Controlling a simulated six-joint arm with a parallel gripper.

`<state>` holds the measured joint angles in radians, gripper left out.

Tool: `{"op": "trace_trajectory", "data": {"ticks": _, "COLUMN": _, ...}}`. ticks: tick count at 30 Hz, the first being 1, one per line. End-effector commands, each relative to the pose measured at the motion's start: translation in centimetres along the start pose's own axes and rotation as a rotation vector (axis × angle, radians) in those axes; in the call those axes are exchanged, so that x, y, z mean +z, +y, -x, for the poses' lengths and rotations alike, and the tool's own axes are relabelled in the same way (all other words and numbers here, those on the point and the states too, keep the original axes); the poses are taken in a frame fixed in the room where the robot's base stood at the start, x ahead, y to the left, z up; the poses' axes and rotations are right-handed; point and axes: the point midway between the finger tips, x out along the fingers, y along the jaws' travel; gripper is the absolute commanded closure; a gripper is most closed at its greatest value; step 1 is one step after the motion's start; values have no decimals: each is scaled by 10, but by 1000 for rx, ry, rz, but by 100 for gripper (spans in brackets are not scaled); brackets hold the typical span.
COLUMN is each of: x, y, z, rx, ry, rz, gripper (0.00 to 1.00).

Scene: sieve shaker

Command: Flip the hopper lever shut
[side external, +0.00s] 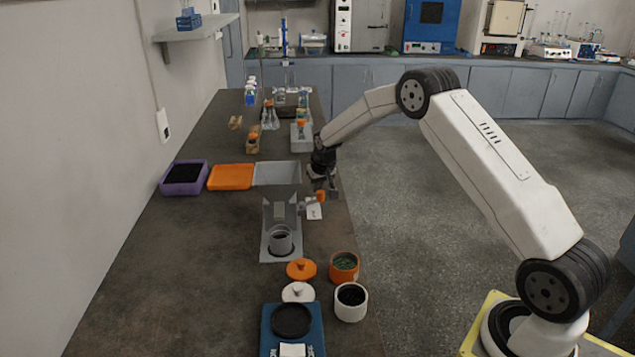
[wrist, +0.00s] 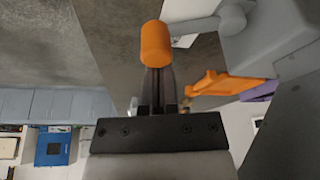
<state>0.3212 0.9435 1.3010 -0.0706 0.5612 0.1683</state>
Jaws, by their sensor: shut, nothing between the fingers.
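The hopper lever has an orange knob (side external: 320,196) on a grey arm that reaches out to the right of the grey hopper unit (side external: 280,212). In the wrist view the orange knob (wrist: 155,44) lies right at my fingertips, with the grey lever arm (wrist: 195,27) running from beyond it to the right. My gripper (side external: 332,190) is beside the knob in the side view. In the wrist view my gripper (wrist: 158,72) is shut and empty, its tips overlapping the knob's lower edge. I cannot tell whether they touch it.
A grey metal cup (side external: 281,240) sits in the unit's front. Behind are a grey tray (side external: 277,173), an orange tray (side external: 231,177) and a purple tray (side external: 184,178). In front are an orange jar (side external: 344,266), a white jar (side external: 351,302), lids and a blue scale (side external: 268,328).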

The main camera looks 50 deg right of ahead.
Motion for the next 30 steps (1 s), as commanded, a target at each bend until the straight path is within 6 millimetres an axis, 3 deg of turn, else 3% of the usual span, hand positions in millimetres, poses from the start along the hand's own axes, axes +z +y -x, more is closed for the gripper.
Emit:
{"op": "trace_trajectory", "data": {"ticks": 17, "x": 4, "y": 1, "z": 2, "rx": 27, "ry": -1, "rz": -73, "gripper": 100}}
{"op": "trace_trajectory", "data": {"ticks": 30, "x": 19, "y": 4, "z": 6, "rx": 104, "ry": -3, "rz": -291, "gripper": 100}}
